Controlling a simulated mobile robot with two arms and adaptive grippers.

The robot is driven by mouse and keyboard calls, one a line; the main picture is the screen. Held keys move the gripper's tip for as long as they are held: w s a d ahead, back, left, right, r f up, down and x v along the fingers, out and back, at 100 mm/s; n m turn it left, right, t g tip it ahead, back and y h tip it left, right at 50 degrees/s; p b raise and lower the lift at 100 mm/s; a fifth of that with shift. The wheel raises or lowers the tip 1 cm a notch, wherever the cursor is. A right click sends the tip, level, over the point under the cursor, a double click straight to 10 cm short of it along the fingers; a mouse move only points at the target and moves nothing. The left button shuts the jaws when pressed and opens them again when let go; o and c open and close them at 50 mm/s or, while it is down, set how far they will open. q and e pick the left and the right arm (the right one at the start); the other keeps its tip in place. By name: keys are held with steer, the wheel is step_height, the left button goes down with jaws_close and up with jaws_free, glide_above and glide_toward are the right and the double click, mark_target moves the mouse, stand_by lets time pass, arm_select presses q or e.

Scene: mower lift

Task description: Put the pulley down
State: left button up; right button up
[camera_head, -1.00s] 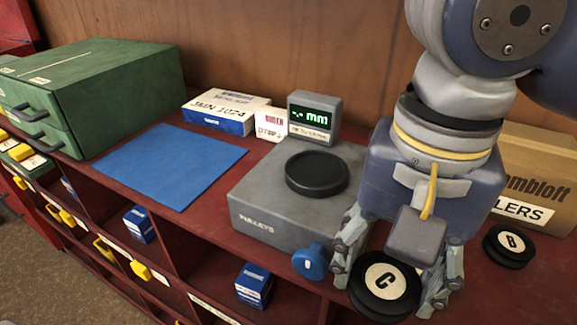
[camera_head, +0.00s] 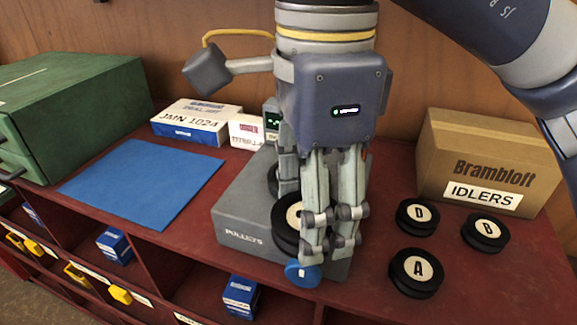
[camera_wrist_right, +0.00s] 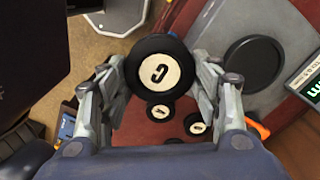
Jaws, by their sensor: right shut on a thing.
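My right gripper (camera_head: 322,240) is shut on the black pulley C (camera_head: 287,237), with a finger on either side. The pulley, with its cream label, also shows between the fingers in the wrist view (camera_wrist_right: 160,76). In the head view it appears in front of the dark round pad on the grey PULLEYS block (camera_head: 240,216), partly hidden by the fingers. In the wrist view the round pad (camera_wrist_right: 253,63) is bare, to the right of the pulley. I cannot tell the exact height of the pulley. My left gripper is out of view.
Pulleys D (camera_head: 417,216), B (camera_head: 485,232) and A (camera_head: 416,272) lie to the right, before the IDLERS carton (camera_head: 487,160). A blue knob (camera_head: 303,274) is at the block's front. The blue mat (camera_head: 145,182) to the left is clear.

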steer(key=w+p, duration=0.1)
steer(key=w, duration=0.3)
steer(key=w+p, duration=0.2)
steer(key=w, duration=0.3)
steer(key=w+f+p, duration=0.1)
steer(key=w+p, duration=0.1)
steer(key=w, duration=0.3)
steer(key=shift+w+a, duration=0.1)
steer(key=shift+a, duration=0.3)
steer(key=f+p, duration=0.1)
steer(key=f, duration=0.1)
steer(key=w+f+p, duration=0.1)
steer(key=shift+f+p, duration=0.3)
steer(key=shift+f, duration=0.15)
steer(key=shift+s+f+b, duration=0.1)
steer(key=shift+f+b, duration=0.1)
steer(key=shift+b, duration=0.15)
steer(key=o, duration=1.3)
steer(key=shift+c, duration=0.2)
steer(key=shift+r, duration=0.1)
